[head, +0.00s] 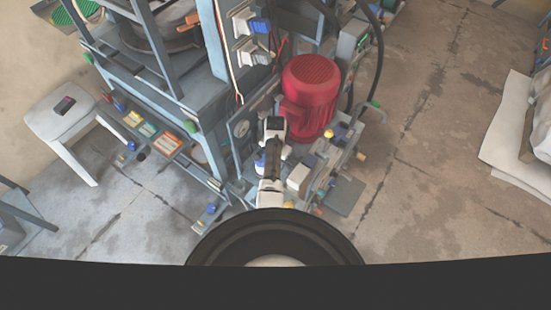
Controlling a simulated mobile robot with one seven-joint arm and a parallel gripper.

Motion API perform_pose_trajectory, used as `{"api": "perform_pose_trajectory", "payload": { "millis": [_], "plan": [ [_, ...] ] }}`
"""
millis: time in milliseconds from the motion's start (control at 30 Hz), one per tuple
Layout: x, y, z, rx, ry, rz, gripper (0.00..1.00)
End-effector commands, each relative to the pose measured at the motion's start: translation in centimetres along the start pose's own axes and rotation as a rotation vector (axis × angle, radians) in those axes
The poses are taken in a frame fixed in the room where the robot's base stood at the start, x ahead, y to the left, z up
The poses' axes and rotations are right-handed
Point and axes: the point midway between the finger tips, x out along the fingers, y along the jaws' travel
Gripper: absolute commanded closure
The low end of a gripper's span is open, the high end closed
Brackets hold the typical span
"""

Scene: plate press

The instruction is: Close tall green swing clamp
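I cannot make out a tall green swing clamp for sure in the head view. A small green knob (190,127) sits on the near corner of the blue-grey press frame (216,38). Another small green part (374,104) shows right of the red motor. Both are too small to identify as a clamp or to tell open from closed. My white and black arm reaches from the bottom middle up toward the press frame, left of the red motor. No gripper fingers show; they are out of sight.
The red motor (310,95) stands right of the press frame, with black hoses (377,50) behind it. A shelf (150,133) with coloured boxes juts out at left. A white stool (62,111) stands farther left. Concrete floor (425,160) is clear at right, before white sheeting (510,140).

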Motion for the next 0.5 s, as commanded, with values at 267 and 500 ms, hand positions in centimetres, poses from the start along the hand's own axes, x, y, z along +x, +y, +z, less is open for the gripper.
{"api": "perform_pose_trajectory", "payload": {
  "millis": [267,500],
  "plan": [
    [-0.12,-0.07,-0.12,0.016,0.003,-0.002,0.79],
    [-0.12,-0.06,-0.12,0.016,0.003,-0.002,0.54]
  ]
}}
